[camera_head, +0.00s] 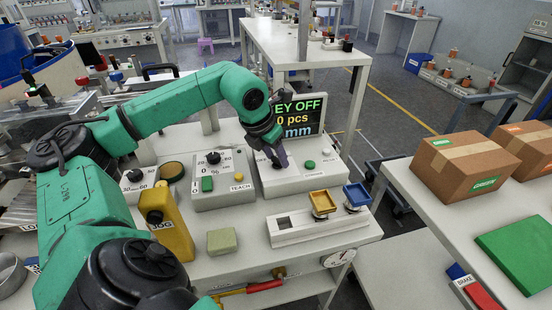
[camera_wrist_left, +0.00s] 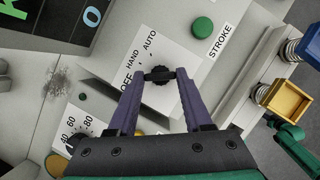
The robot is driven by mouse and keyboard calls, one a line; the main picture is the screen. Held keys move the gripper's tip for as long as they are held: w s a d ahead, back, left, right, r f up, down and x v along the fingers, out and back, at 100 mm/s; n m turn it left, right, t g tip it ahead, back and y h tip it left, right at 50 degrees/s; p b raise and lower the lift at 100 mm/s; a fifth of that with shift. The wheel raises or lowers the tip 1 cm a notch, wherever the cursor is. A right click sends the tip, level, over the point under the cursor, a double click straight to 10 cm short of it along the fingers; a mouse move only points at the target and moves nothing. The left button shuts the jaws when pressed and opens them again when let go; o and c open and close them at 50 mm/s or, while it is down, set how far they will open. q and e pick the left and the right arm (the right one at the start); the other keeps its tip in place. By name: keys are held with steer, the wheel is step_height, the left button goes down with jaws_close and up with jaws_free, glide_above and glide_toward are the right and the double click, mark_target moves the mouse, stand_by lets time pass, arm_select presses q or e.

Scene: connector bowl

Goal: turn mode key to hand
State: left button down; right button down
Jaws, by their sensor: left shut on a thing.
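The mode key (camera_wrist_left: 160,75) is a small black knob on a white plate marked OFF, HAND and AUTO. My left gripper (camera_wrist_left: 161,79) is shut on it, with one purple finger on each side. In the head view my left gripper (camera_head: 276,164) reaches down to the grey control box (camera_head: 290,184), and its fingers mostly hide the key there. The display (camera_head: 297,112) behind the box reads "EY OFF", its left part hidden by my arm. The key's exact pointing direction is hard to tell. My right gripper is not in view.
A green button (camera_wrist_left: 202,27) labelled STROKE sits near the key plate. The TEACH box (camera_head: 222,180) stands to the left. A white fixture (camera_head: 315,232) with a yellow tray (camera_head: 322,203) and a blue tray (camera_head: 357,195) is in front. A yellow JOG pendant (camera_head: 168,225) stands front left.

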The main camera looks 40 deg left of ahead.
arm_select(q)
steer(key=shift+a+f+m+h+b, duration=0.1)
steer(key=shift+m+h+b, duration=0.25)
steer(key=shift+m, duration=0.45)
steer(key=shift+m+h, duration=0.35)
steer(key=shift+m, duration=0.45)
steer(key=shift+w+a+r+m+g+h, duration=0.1)
steer(key=shift+m+h, duration=0.1)
steer(key=shift+m, duration=0.4)
steer(key=shift+s+r+m+g+h, duration=0.1)
steer(key=shift+m+h, duration=0.1)
steer(key=shift+m, duration=0.4)
steer(key=shift+w+a+m+g+h, duration=0.1)
steer(key=shift+m+h, duration=0.1)
steer(key=shift+m, duration=0.4)
steer(key=shift+c, duration=1.6)
jaws_free()
steer(key=p+v, duration=0.2)
steer(key=v, duration=1.2)
steer(key=shift+r+p, duration=0.25)
steer(key=shift+p, duration=0.1)
